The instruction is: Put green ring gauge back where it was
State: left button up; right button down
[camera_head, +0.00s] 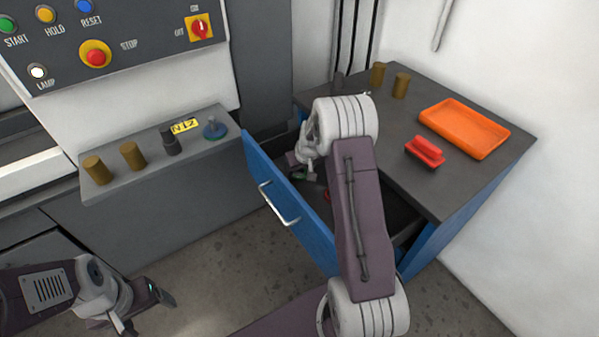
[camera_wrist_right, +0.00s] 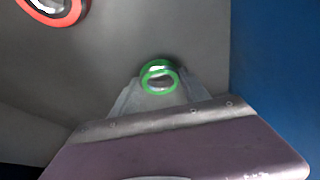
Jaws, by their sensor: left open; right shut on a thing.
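The green ring gauge (camera_wrist_right: 160,77) sits at the fingertips of my right gripper (camera_wrist_right: 162,90), which is shut on it. My left gripper (camera_head: 148,308) is open and empty, low at the left above the floor. My right arm hides much of the drawer.
A red ring (camera_wrist_right: 52,8) lies in the drawer, up and left of the green one. The cabinet top holds an orange tray (camera_head: 465,128), a red block (camera_head: 425,151) and two brown cylinders (camera_head: 401,85). The machine ledge (camera_head: 160,175) holds several small parts.

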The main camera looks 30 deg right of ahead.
jog(key=shift+f, duration=0.1)
jog(key=shift+f, duration=0.1)
jog(key=c, duration=0.6)
grip_release()
jog(key=shift+o, duration=0.2)
jog(key=shift+r, duration=0.25)
jog(key=p+v, duration=0.2)
jog(key=v, duration=1)
